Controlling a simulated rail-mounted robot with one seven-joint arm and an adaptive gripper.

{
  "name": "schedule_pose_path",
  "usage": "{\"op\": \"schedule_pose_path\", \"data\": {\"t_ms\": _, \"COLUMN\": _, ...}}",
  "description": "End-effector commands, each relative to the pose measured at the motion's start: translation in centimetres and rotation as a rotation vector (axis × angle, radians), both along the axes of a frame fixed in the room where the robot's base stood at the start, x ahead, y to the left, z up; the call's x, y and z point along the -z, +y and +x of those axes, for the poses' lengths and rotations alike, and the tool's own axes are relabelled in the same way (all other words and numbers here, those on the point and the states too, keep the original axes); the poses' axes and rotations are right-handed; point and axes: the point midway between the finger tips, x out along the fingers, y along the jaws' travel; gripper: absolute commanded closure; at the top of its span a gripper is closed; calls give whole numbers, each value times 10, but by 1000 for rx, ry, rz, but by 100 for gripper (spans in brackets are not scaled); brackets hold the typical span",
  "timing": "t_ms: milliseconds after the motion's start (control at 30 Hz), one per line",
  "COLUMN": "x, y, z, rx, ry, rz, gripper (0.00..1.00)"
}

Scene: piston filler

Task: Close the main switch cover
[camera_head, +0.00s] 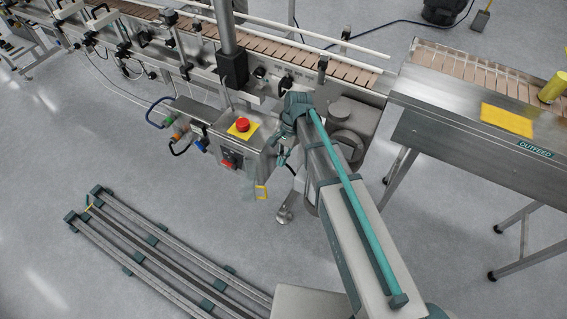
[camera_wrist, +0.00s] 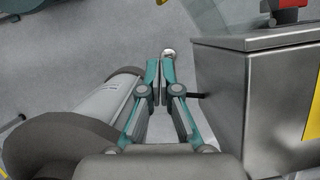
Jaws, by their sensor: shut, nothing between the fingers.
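The steel control box (camera_head: 243,145) stands at the front of the machine, with a red main switch (camera_head: 229,162) on its front face. In the wrist view, the box (camera_wrist: 262,90) fills the right side, the red switch (camera_wrist: 290,4) is at the top right edge, and the faint cover (camera_wrist: 205,18) is at the top. My gripper (camera_wrist: 165,60) is shut and empty, beside the box's side wall; it also shows in the head view (camera_head: 281,158).
A red emergency stop button (camera_head: 242,124) on a yellow plate tops the box. A conveyor (camera_head: 300,65) runs behind it, and the outfeed table (camera_head: 450,115) is at the right. A round metal housing (camera_head: 347,138) is close to my arm.

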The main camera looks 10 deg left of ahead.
Motion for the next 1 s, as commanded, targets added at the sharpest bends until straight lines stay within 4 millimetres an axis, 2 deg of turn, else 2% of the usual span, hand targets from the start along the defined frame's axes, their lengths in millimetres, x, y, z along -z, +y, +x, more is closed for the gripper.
{"op": "schedule_pose_path", "data": {"t_ms": 433, "x": 78, "y": 14, "z": -28, "rx": -1, "ry": 1, "rz": 0, "gripper": 100}}
{"op": "schedule_pose_path", "data": {"t_ms": 500, "x": 75, "y": 19, "z": -40, "rx": -3, "ry": -1, "rz": 1, "gripper": 100}}
{"op": "schedule_pose_path", "data": {"t_ms": 700, "x": 75, "y": 28, "z": -57, "rx": -1, "ry": -2, "rz": 1, "gripper": 100}}
{"op": "schedule_pose_path", "data": {"t_ms": 1000, "x": 76, "y": 32, "z": -62, "rx": -1, "ry": -1, "rz": 1, "gripper": 100}}
